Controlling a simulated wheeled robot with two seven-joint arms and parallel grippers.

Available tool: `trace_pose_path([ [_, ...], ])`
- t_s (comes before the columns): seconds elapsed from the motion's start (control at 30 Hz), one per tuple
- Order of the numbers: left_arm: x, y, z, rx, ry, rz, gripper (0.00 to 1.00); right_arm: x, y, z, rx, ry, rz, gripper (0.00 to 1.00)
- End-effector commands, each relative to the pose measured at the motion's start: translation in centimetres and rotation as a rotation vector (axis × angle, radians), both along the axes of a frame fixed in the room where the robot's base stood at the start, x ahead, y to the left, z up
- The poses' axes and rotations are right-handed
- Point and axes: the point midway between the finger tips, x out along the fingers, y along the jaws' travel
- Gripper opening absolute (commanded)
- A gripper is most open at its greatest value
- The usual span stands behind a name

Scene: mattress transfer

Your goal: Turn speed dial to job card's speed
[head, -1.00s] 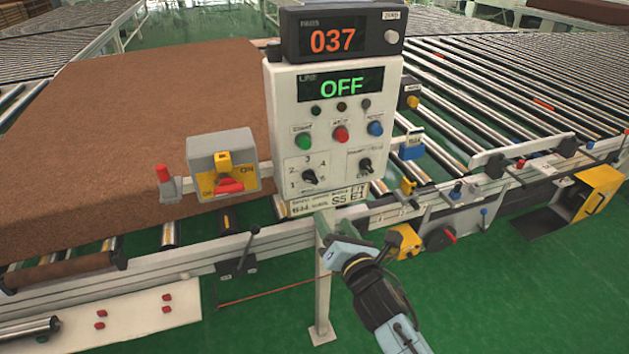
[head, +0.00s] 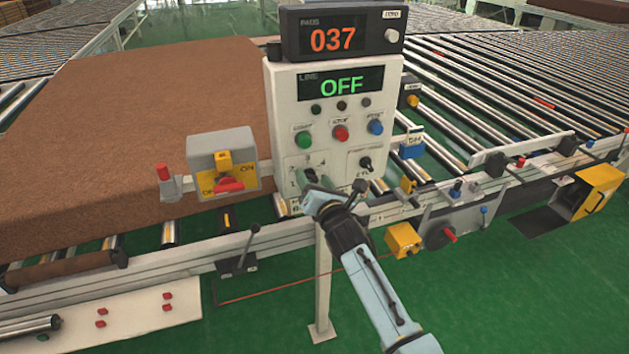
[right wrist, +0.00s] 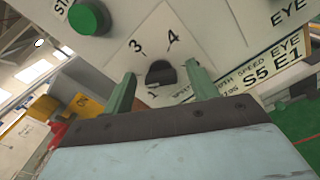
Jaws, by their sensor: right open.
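The speed dial (right wrist: 161,72) is a black knob on the white control panel (head: 285,95), with the numbers 3 and 4 readable above it in the right wrist view. Its pointer setting is unclear. My right gripper (right wrist: 160,78) is open, its two green fingers on either side of the knob; I cannot tell whether they touch it. In the head view the right gripper (head: 314,186) covers the dial. My left gripper is out of view.
A second black knob (head: 365,164) sits right of the dial. Green (head: 303,140), red (head: 341,133) and blue (head: 376,127) buttons are above. The line display (head: 341,86) reads OFF.

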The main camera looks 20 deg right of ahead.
Motion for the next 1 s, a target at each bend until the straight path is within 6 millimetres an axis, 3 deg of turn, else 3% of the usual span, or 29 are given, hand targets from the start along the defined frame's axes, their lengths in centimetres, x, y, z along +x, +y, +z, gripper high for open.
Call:
trace_pose_path([
  [0.33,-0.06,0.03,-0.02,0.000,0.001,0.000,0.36,0.30,0.03,0.01,0.001,0.000,0.000,0.58],
  [0.67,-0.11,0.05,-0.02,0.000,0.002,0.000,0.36,0.28,0.02,0.00,0.001,0.001,0.000,0.15],
  [1.0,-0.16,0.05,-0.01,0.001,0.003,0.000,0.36,0.27,-0.01,-0.03,0.047,0.002,0.001,0.14],
])
